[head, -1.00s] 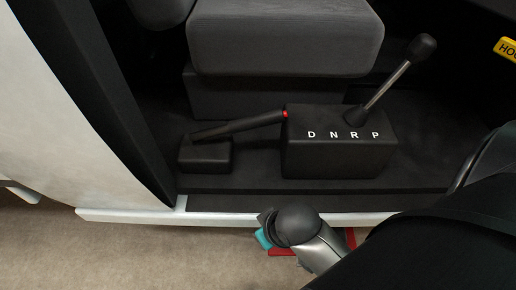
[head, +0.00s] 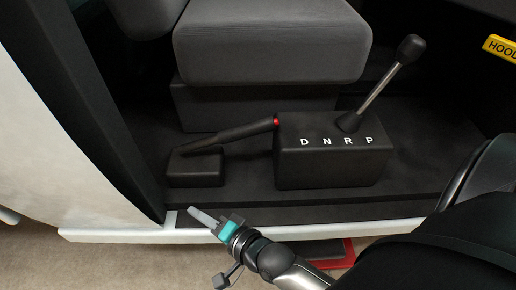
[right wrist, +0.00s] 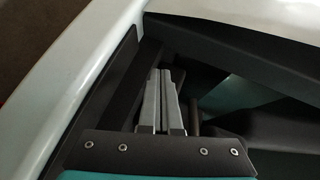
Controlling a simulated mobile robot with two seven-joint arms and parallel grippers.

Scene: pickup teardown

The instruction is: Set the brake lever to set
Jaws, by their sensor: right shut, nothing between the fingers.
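The brake lever (head: 238,131) is a black handle with a red tip. It slopes up to the right from a low black base (head: 196,169) on the cab floor, and its tip is beside the shifter box. My right gripper (head: 194,212) is shut and empty, over the door sill below the brake base, apart from the lever in the head view. Its closed grey fingers (right wrist: 159,98) also show in the right wrist view. A dark rod lies right of the fingers there; I cannot tell if it is the lever. My left gripper is not in view.
The shifter box (head: 330,160) with D N R P letters and an upright gear stick (head: 380,85) stands right of the lever. A grey seat (head: 272,45) is behind. The white sill (head: 110,235) and dark door pillar (head: 110,120) bound the opening. A yellow HOOD label (head: 503,48) is right.

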